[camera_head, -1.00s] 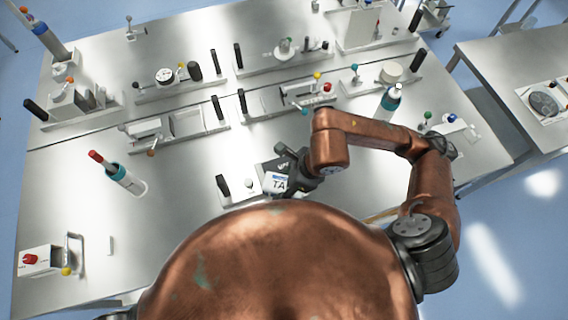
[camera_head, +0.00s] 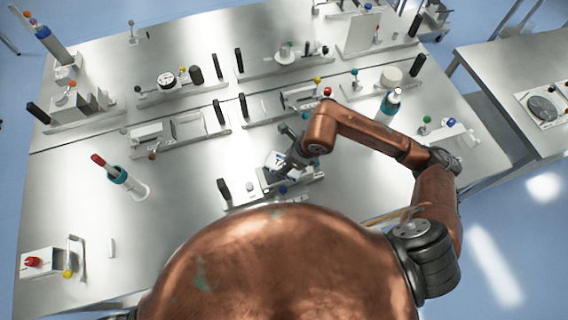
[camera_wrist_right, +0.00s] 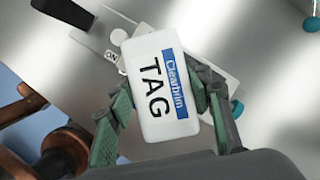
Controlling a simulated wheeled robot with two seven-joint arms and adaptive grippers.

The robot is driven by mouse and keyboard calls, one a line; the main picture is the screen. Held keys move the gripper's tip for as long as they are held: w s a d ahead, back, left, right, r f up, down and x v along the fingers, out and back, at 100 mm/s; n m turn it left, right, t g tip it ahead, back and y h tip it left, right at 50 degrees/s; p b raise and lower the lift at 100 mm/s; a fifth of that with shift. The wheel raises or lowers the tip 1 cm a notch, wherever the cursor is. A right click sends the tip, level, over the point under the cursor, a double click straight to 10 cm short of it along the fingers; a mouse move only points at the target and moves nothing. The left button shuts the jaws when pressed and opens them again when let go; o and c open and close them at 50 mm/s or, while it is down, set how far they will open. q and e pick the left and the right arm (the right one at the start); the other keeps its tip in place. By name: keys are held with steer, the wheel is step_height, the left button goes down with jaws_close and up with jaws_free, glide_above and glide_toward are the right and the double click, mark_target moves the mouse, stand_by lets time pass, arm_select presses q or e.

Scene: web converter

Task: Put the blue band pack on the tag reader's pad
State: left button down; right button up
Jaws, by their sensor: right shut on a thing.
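The blue band pack (camera_head: 273,161) is a small white box with a blue stripe and the word TAG. It shows large in the right wrist view (camera_wrist_right: 158,90). My right gripper (camera_head: 282,158) is shut on it, with green-lined fingers on its two sides. Below the pack is a pale metal fixture (camera_head: 250,199) with a black post and a blue knob; the right wrist view shows its plate (camera_wrist_right: 93,38) marked ON. It may be the tag reader; its pad is not clearly visible, and the pack and gripper cover part of the fixture. My left gripper is not in view.
Several fixtures with black posts line the back of the steel table (camera_head: 190,240). A red-knobbed box (camera_head: 40,261) sits front left.

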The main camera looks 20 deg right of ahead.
steer(key=shift+w+d+f, duration=0.2)
steer(key=shift+w+f, duration=0.35)
steer(key=shift+f, duration=0.1)
steer(key=shift+w+d+f, duration=0.15)
steer(key=shift+w+f, duration=0.35)
steer(key=shift+f, duration=0.1)
step_height(320, 180, down, 2)
steer(key=shift+f+p, duration=0.1)
steer(key=shift+p, duration=0.75)
steer(key=shift+f, duration=0.5)
steer(key=o, duration=0.8)
steer(key=shift+f, duration=0.15)
steer(key=o, duration=0.5)
steer(key=shift+c, duration=0.2)
